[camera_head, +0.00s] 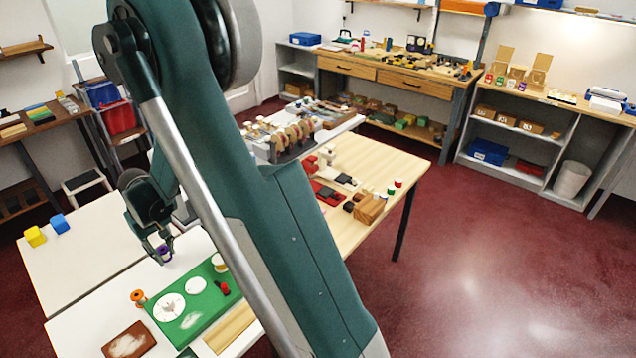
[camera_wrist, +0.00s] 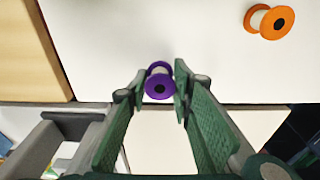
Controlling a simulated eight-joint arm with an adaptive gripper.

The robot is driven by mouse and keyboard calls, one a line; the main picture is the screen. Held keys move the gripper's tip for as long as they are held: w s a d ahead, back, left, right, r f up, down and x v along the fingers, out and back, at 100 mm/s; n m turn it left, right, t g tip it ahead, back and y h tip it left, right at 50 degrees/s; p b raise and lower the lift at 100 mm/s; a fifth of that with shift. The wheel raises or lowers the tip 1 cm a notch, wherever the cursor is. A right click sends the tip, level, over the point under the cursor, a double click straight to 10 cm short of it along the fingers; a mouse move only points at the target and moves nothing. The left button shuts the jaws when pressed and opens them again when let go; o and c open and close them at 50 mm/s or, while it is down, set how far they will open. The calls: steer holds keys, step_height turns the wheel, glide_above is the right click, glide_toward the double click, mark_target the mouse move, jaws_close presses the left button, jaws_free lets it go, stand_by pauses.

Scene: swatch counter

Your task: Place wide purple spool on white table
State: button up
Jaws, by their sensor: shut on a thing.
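The purple spool (camera_head: 165,251) has a pale core and is between the fingers of my gripper (camera_head: 158,248). In the wrist view the purple spool (camera_wrist: 158,88) sits at the tips of my green fingers (camera_wrist: 158,86), which are shut on it. The white table (camera_head: 95,305) lies below my gripper, and its bare top (camera_wrist: 110,40) also shows in the wrist view. I cannot tell how far the spool is from the tabletop. My own arm hides part of the tables.
An orange spool (camera_head: 138,297) stands near a green board (camera_head: 185,325) with white discs. A brown plate (camera_head: 128,341) lies at the table's front. White tabletop left of my gripper is clear.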

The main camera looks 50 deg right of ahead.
steer(key=shift+m, duration=0.9)
steer(key=d, duration=1.5)
steer(key=shift+s+r, duration=0.1)
steer(key=shift+r, duration=0.3)
steer(key=s+d+m, duration=0.1)
steer(key=s+d, duration=0.4)
steer(key=d, duration=0.8)
steer(key=s+d+r+m, duration=0.1)
steer(key=s+d, duration=0.5)
steer(key=d, duration=0.8)
steer(key=s+d+r+m, duration=0.1)
steer(key=s+d+m, duration=0.2)
steer(key=d, duration=1.1)
steer(key=s, duration=0.3)
steer(key=shift+d+r+h, duration=0.15)
steer(key=shift+h, duration=0.25)
steer(key=shift+f+b, duration=0.45)
steer(key=shift+f, duration=2.7)
steer(key=shift+f, duration=0.1)
steer(key=shift+f, duration=1.75)
steer(key=shift+f+b, duration=0.15)
steer(key=shift+b, duration=0.25)
